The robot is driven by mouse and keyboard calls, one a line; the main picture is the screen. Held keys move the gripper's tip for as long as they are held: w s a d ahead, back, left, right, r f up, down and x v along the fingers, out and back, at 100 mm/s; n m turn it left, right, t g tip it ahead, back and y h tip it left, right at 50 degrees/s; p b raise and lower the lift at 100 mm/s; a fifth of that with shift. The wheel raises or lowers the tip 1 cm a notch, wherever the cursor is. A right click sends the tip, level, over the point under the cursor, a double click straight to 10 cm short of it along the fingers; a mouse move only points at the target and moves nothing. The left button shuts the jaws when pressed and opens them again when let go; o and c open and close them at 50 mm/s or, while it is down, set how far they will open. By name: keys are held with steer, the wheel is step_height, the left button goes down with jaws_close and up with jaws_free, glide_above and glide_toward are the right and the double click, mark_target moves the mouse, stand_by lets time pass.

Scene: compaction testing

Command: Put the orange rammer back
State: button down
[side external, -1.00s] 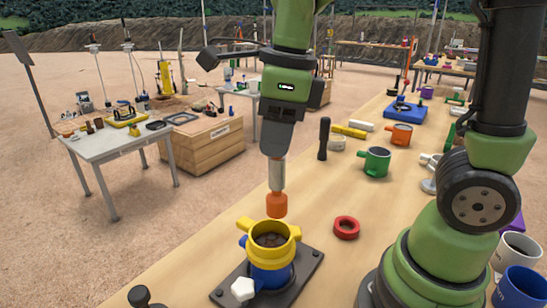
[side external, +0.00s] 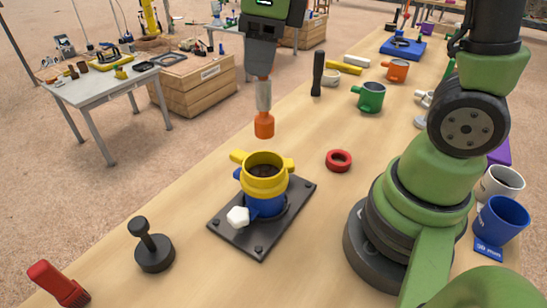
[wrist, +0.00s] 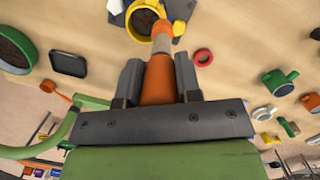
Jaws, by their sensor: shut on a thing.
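My gripper (wrist: 158,76) points down and is shut on the orange rammer's handle (wrist: 158,85), with one finger on each side. In the side external view, the rammer's grey shaft and orange foot (side external: 264,126) hang upright below my gripper (side external: 262,72). The foot is in the air a little above the yellow collar (side external: 264,183) of the blue mould (side external: 266,204). The mould holds dark soil and stands on a dark base plate (side external: 236,240). The fingertips are hard to make out in the side external view.
A black tamper (side external: 154,252) and a red brush (side external: 58,285) are at the front left. A red ring (side external: 339,160) lies right of the mould. A black upright rod (side external: 318,74), green mug (side external: 370,97) and orange mug (side external: 397,70) stand farther back. A blue tray (side external: 403,48) lies beyond.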

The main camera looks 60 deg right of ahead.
steer(key=w+d+f+m+h, duration=0.1)
steer(key=w+d+f+m, duration=0.25)
steer(key=d, duration=0.45)
steer(key=w+d+f+m, duration=0.2)
steer(key=w+d, duration=0.2)
steer(key=d, duration=0.5)
step_height(320, 180, down, 10)
steer(key=shift+r, duration=0.2)
steer(key=shift+s+d+f, duration=0.1)
steer(key=shift+f, duration=0.05)
steer(key=c, duration=0.8)
jaws_free()
